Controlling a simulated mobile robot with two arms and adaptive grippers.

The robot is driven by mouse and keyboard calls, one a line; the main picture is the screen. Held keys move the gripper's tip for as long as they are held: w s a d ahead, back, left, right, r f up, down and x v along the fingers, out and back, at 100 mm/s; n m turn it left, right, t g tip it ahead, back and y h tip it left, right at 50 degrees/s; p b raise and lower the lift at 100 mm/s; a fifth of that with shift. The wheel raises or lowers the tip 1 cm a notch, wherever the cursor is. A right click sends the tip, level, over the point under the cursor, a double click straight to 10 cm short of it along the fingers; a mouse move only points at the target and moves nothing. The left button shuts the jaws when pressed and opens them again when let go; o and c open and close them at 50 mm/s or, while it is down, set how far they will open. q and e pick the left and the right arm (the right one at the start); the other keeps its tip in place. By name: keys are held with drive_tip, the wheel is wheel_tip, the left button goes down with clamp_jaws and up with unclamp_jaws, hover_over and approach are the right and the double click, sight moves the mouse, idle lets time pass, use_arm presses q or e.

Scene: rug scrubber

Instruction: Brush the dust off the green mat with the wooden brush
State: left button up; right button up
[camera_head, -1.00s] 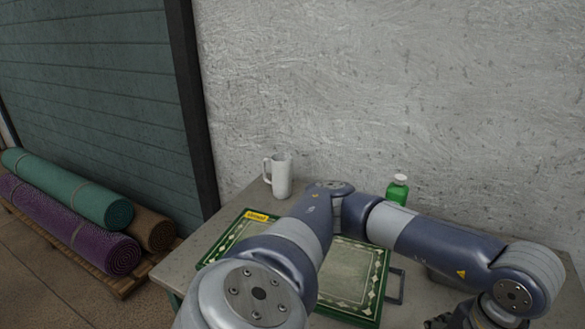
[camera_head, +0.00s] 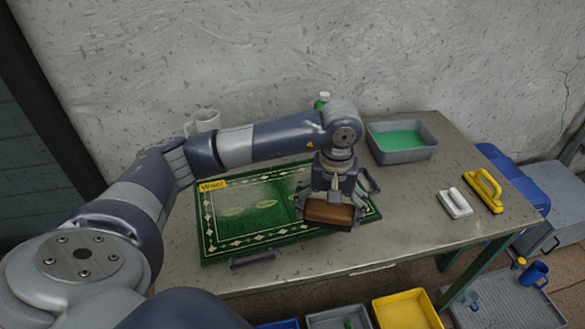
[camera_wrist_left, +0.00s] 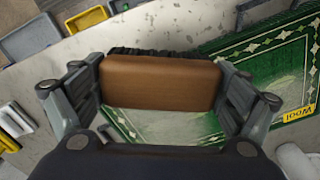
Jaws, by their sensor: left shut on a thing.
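The green mat (camera_head: 229,211) has a pale diamond border and a yellow "Wool" label, and it lies on the grey table. Its middle looks pale and dusty at the left, with greener patches. My left gripper (camera_head: 331,207) is shut on the wooden brush (camera_head: 328,213), above the mat's right part. In the left wrist view the brush (camera_wrist_left: 160,82) sits between both fingers, with its dark bristles partly showing beyond the wooden block. The mat also shows there (camera_wrist_left: 285,62). I cannot tell whether the bristles touch the mat. My right gripper is not seen.
A grey basin of green liquid (camera_head: 402,154) stands at the back right. A white-handled tool (camera_head: 455,203) and a yellow one (camera_head: 484,190) lie at the right. A white pitcher (camera_head: 203,121) and green bottle (camera_head: 322,100) stand behind my arm. Bins (camera_head: 406,309) sit below the front edge.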

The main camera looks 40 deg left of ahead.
use_arm(q)
drive_tip(key=w+a+f+n+p, duration=0.1)
drive_tip(key=a+n, duration=0.1)
drive_tip(key=a, duration=0.1)
drive_tip(key=w+a+f+n+p, duration=0.1)
drive_tip(key=w+a+f+n, duration=0.1)
drive_tip(key=a, duration=0.1)
drive_tip(key=w+a+f+n+p, duration=0.1)
drive_tip(key=w+a, duration=0.1)
drive_tip(key=a, duration=0.1)
drive_tip(key=shift+a+f+n, duration=0.15)
drive_tip(key=shift+a+n, duration=0.2)
drive_tip(key=shift+n, duration=0.05)
drive_tip(key=shift+a+f, duration=0.15)
drive_tip(key=shift+f, duration=0.45)
wheel_tip(320, 180, down, 3)
drive_tip(key=shift+f+b, duration=0.2)
drive_tip(key=shift+b, duration=0.8)
drive_tip(key=shift+f, duration=0.15)
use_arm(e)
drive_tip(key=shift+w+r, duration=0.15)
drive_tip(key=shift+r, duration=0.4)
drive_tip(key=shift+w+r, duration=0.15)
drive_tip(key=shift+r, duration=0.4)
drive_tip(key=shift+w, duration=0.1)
